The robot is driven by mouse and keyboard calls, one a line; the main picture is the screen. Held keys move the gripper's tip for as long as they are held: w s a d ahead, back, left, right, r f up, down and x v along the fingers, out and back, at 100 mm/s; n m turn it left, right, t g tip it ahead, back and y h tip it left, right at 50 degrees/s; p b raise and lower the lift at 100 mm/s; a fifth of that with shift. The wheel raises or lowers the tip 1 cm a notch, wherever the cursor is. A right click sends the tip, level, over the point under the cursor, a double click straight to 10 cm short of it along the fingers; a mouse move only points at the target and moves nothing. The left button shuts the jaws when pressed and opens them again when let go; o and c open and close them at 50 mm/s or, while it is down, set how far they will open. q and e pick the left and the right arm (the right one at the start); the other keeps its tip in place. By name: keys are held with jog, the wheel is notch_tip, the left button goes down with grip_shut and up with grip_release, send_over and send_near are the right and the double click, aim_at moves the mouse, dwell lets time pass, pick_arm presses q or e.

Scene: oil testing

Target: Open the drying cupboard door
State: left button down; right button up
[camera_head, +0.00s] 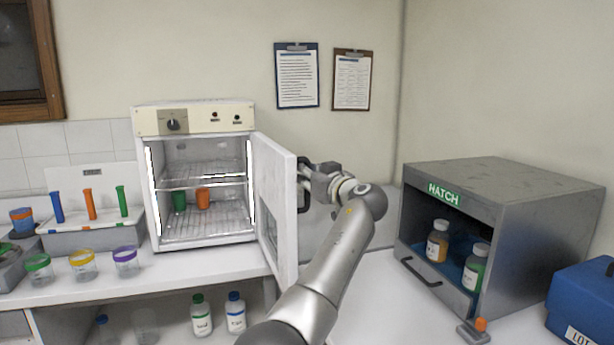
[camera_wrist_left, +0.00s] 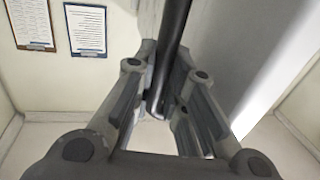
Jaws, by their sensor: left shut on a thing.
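The white drying cupboard (camera_head: 192,118) stands on the counter at the left of centre in the head view. A dark handle (camera_head: 304,185) is on the door's outer face. My left gripper (camera_head: 307,172) is at the handle. In the left wrist view the gripper (camera_wrist_left: 157,103) has its fingers around the dark handle bar (camera_wrist_left: 172,50). My right gripper is not in view.
A grey hatch box (camera_head: 505,190) with two bottles stands open at the right. A blue case (camera_head: 585,300) is at the far right. A tube rack (camera_head: 80,238) and several lidded jars stand left of the cupboard. Bottles stand on the shelf below.

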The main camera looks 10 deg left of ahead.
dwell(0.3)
pick_arm(q)
jog(key=c, duration=1.7)
grip_release()
jog(key=v, duration=0.7)
jog(key=shift+s+d, duration=0.1)
jog(key=shift+s, duration=0.1)
